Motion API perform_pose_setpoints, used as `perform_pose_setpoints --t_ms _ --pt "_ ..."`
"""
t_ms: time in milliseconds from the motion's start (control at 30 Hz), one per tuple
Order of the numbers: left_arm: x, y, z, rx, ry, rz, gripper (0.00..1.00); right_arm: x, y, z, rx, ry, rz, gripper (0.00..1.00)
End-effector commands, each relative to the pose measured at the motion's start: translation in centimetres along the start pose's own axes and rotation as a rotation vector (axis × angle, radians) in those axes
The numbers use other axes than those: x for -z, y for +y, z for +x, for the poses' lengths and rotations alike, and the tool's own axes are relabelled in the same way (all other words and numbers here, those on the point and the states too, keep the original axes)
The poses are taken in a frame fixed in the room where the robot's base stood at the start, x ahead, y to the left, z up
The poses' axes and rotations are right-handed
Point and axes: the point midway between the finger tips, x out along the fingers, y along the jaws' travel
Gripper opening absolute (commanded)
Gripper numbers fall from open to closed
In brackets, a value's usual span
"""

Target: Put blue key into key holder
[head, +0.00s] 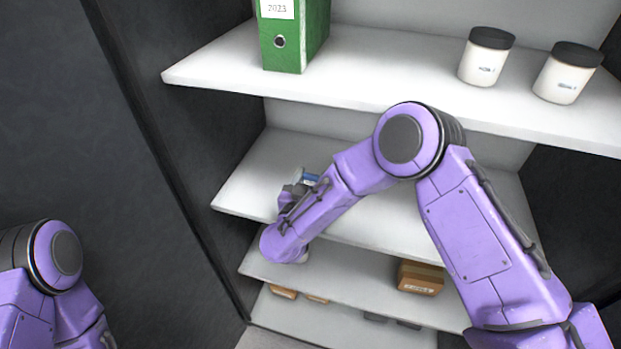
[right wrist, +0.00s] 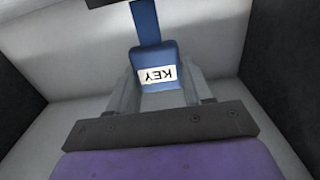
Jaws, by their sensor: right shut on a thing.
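The blue key (right wrist: 156,55) has a wide block with a white KEY label, upside down in the right wrist view, and a narrower blue strip running up from it. My right gripper (right wrist: 160,84) is shut on the block, one finger on each side. In the head view a bit of the blue key (head: 311,179) shows at my right gripper (head: 301,182), over the middle shelf near its left end. My right forearm hides part of this area. I cannot make out the key holder for certain. My left gripper is out of view; only its arm shows at lower left.
The upper shelf (head: 225,62) bears a green binder (head: 280,40) and two white jars (head: 486,58) with dark lids. The middle shelf (head: 250,185) looks mostly bare. A brown box (head: 420,278) sits on a lower shelf. Dark cabinet walls close in the left side.

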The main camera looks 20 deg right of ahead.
Motion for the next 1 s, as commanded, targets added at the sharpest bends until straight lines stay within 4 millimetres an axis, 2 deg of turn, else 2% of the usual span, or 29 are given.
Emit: perform_pose_setpoints --t_ms 467,1000 --pt "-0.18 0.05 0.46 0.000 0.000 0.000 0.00 -0.66 -0.02 0.00 0.000 0.001 0.000 0.15" --pt "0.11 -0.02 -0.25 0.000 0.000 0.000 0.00 0.07 -0.02 0.00 0.000 0.001 0.001 0.15"
